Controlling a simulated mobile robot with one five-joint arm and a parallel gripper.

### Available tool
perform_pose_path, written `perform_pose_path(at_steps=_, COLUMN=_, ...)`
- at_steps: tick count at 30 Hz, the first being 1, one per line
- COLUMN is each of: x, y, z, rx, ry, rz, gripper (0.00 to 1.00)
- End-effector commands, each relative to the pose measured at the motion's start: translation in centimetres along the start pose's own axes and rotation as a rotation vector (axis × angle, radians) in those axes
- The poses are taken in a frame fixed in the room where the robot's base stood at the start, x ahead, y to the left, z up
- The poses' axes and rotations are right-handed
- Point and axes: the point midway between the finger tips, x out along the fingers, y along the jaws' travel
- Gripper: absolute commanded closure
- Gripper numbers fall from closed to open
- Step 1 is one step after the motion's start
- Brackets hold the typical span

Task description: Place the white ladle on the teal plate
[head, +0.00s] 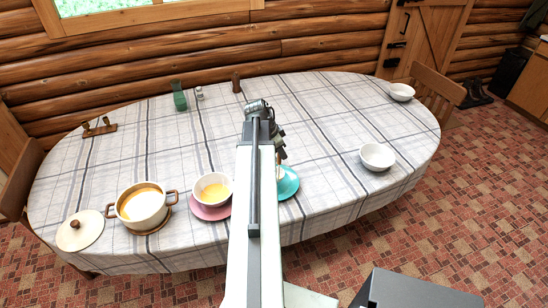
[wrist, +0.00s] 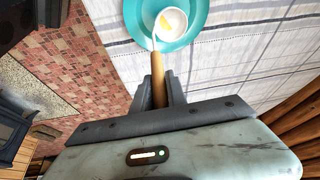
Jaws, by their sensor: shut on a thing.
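The white ladle (wrist: 173,22) has a wooden handle and a round white bowl with something yellow in it. My gripper (wrist: 158,98) is shut on the handle in the wrist view. The ladle's bowl appears over the teal plate (wrist: 196,36); I cannot tell whether it touches it. In the head view the teal plate (head: 290,186) sits near the table's front edge, partly hidden behind my arm. My gripper (head: 279,146) is above its far side there, mostly hidden.
Left of the teal plate, a bowl of yellow food (head: 213,188) stands on a pink plate (head: 210,212). A two-handled pot (head: 142,206) and its lid (head: 80,231) are further left. White bowls (head: 377,157) (head: 401,92) stand right. The table middle (head: 185,140) is largely clear.

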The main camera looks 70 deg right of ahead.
Motion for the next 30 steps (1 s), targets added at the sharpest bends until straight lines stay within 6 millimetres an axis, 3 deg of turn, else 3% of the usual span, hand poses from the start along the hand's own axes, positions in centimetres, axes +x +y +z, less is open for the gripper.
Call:
perform_pose_path(at_steps=7, x=3.5, y=0.2, z=1.6, rx=-0.001, ry=0.000, rz=-0.001, gripper=1.00)
perform_pose_path(at_steps=18, x=3.4, y=0.0, z=2.0, rx=-0.008, ry=0.000, rz=-0.004, gripper=1.00)
perform_pose_path(at_steps=19, x=3.2, y=0.0, z=1.9, rx=-0.008, ry=-0.001, rz=-0.003, gripper=0.74)
perform_pose_path(at_steps=21, x=3.2, y=0.0, z=1.9, rx=-0.008, ry=-0.001, rz=-0.003, gripper=0.60)
perform_pose_path(at_steps=30, x=3.1, y=0.0, z=1.9, rx=-0.008, ry=-0.001, rz=-0.003, gripper=0.60)
